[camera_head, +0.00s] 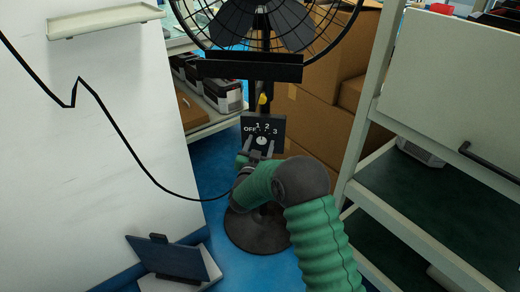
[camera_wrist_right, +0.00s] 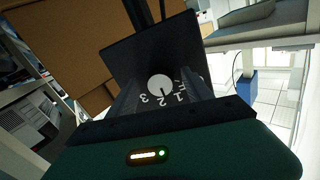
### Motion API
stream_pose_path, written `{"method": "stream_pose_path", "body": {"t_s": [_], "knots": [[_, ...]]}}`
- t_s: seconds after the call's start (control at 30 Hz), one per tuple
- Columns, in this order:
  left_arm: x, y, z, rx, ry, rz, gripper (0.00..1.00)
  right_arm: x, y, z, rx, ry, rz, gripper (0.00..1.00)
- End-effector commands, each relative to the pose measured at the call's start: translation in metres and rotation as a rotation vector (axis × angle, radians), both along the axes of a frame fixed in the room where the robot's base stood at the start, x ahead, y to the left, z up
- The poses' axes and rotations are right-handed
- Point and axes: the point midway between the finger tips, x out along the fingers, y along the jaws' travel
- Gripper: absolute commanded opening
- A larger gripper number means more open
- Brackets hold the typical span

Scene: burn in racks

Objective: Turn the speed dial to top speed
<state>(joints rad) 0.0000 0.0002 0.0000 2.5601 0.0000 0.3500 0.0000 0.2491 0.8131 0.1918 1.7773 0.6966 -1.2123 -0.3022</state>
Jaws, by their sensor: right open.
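The speed dial (camera_head: 262,141) is a small white round knob on the fan's dark control panel (camera_head: 277,122), marked OFF, 1, 2 and 3. In the wrist view the dial (camera_wrist_right: 159,84) shows a dark pointer line that seems to point near the 2; the exact setting is hard to tell. My right gripper (camera_head: 259,149) is open in front of the panel. Its two dark fingers stand on either side of the dial in the wrist view (camera_wrist_right: 162,92), apart from it as far as I can see. My left gripper is not in view.
The fan's caged head (camera_head: 265,20) is above the panel and its round base (camera_head: 258,230) is on the blue floor. Cardboard boxes (camera_head: 318,125) are behind. A shelf rack (camera_head: 365,110) stands close on the right, a white wall panel (camera_head: 100,120) with a hanging black cable on the left.

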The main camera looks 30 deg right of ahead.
Motion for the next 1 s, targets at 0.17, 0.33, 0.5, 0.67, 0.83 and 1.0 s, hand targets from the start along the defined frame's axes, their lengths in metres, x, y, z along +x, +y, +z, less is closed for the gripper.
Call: {"method": "stream_pose_path", "body": {"t_s": [0.17, 0.33, 0.5, 0.67, 0.83, 1.0], "knots": [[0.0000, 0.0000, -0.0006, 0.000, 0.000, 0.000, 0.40, 0.0022, -0.0022, 0.0011, -0.001, -0.001, 0.000, 0.59], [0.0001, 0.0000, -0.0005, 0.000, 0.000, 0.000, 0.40, 0.0020, -0.0018, 0.0009, 0.000, 0.000, 0.000, 0.50], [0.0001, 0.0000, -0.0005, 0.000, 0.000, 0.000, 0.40, 0.0018, -0.0017, 0.0008, 0.000, 0.000, 0.000, 0.28], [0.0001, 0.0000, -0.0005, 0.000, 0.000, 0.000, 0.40, 0.0017, -0.0017, 0.0006, 0.000, 0.000, 0.000, 0.07], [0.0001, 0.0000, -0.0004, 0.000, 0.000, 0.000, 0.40, 0.0016, -0.0017, 0.0005, 0.001, -0.001, 0.000, 0.00], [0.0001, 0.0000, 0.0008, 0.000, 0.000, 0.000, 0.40, 0.0016, -0.0015, 0.0008, 0.018, -0.014, -0.001, 0.00]]}}
